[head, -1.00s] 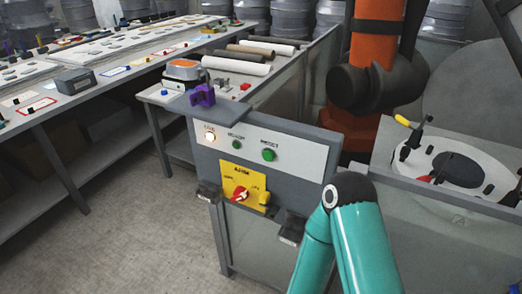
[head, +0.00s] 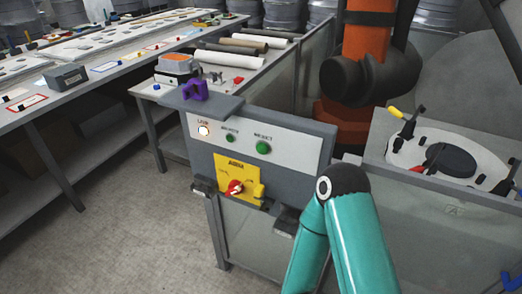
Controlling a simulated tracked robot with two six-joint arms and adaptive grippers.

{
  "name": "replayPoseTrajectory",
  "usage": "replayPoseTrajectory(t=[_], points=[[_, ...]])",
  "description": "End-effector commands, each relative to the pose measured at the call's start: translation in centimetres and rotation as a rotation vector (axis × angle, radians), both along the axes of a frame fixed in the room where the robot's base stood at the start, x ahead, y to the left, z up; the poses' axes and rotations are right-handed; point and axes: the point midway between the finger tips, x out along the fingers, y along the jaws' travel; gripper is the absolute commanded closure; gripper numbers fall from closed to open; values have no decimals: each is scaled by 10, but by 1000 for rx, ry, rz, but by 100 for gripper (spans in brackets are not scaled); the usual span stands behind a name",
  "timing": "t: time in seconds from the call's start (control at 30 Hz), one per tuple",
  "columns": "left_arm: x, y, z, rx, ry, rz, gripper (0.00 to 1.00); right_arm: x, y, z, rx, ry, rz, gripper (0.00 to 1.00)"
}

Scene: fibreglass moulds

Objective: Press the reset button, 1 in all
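A grey control panel (head: 300,165) stands ahead, its white face tilted up towards me. The face carries a lit white lamp (head: 203,130), a small green button (head: 230,138) and a larger green button (head: 263,148) at the right. The small labels are too blurred to read surely, so I cannot tell for certain which is the reset button. Below is a yellow plate (head: 228,170) with a red rotary knob (head: 236,187). My teal arm (head: 365,240) rises from the bottom, its dark joint right of the panel. Neither gripper shows.
A purple clamp-like piece (head: 194,90) sits on the panel's top ledge. Dark brackets jut from its front. An orange robot column (head: 368,45) stands behind, with a ring-shaped fixture (head: 450,160) at the right. Long work tables (head: 80,100) lie left; floor before them is clear.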

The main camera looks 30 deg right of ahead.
Motion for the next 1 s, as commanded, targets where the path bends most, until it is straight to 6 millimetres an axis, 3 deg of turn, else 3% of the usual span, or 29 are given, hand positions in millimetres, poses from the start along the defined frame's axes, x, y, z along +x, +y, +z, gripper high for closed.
replayPoseTrajectory(t=[0.03,0.13,1.0], points=[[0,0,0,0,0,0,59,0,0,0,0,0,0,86],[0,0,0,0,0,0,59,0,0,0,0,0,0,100],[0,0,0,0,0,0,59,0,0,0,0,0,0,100]])
